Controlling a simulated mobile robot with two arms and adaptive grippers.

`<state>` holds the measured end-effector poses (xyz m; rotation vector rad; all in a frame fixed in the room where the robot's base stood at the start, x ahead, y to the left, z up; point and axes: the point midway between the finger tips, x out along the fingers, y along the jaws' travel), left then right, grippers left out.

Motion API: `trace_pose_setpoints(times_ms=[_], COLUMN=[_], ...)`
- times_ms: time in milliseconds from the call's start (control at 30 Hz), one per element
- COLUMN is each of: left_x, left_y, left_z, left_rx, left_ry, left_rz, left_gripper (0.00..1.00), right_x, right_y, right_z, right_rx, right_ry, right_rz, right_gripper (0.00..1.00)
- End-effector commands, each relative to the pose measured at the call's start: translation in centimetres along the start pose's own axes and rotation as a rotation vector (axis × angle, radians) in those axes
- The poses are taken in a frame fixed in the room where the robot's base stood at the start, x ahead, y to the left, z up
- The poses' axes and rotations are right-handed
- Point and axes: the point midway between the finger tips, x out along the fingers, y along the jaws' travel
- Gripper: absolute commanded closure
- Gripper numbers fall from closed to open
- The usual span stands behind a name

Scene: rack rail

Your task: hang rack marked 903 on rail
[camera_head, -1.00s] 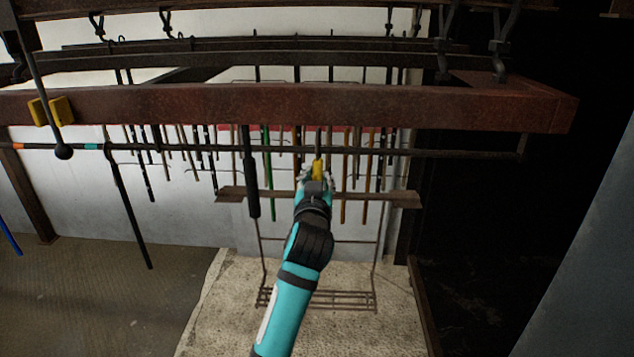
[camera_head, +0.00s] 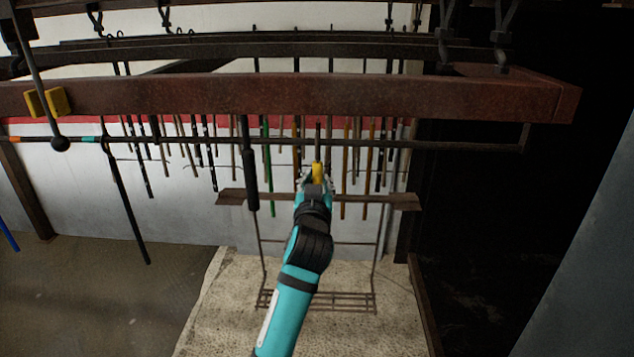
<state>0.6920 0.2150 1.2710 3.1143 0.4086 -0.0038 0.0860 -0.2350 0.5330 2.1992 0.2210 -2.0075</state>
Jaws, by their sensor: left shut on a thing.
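A thin dark rail (camera_head: 440,147) runs across the view below a rust-red beam (camera_head: 400,98). It has orange and teal marks near its left end. My left gripper (camera_head: 316,180) is shut on a yellow grip piece (camera_head: 318,170) with a dark rod above it, just below the rail in the picture. A brown crossbar (camera_head: 395,200) passes behind the gripper. A wire rack (camera_head: 345,300) with a slatted bottom shows below it, partly hidden by my arm. I cannot tell how the yellow piece joins the rack. No 903 marking is readable. My right gripper is not in view.
Several rods hang at the back, including a black one (camera_head: 249,165) left of the gripper. A yellow block (camera_head: 47,102) and a rod with a black ball end sit at the upper left. Dark bars and hooks lie above the beam. Pale flooring lies below.

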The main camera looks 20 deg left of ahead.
Motion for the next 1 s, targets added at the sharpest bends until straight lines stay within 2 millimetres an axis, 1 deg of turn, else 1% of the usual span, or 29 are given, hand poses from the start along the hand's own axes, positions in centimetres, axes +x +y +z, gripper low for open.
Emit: trace_pose_setpoints(times_ms=[33, 367, 867, 900, 1000], left_x=[-0.02, -0.02, -0.01, -0.01, -0.01], left_y=[0.01, 0.01, 0.0, 0.0, 0.0], left_z=[-0.25, -0.23, 0.46, 0.42, 0.43], left_rx=[-0.001, -0.001, -0.001, -0.001, -0.001], left_ry=[0.005, 0.005, 0.005, 0.005, 0.004], left_rz=[0.0, 0.001, 0.001, 0.001, 0.001], left_gripper=[1.0, 1.0, 1.0, 0.77, 0.63], right_x=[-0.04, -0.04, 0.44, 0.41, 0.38], right_y=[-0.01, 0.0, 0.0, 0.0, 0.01], right_z=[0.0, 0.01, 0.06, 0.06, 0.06], right_rx=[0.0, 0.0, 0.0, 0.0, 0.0], right_ry=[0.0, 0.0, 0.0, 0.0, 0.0], right_rz=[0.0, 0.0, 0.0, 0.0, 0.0], right_gripper=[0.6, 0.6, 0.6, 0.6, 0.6])
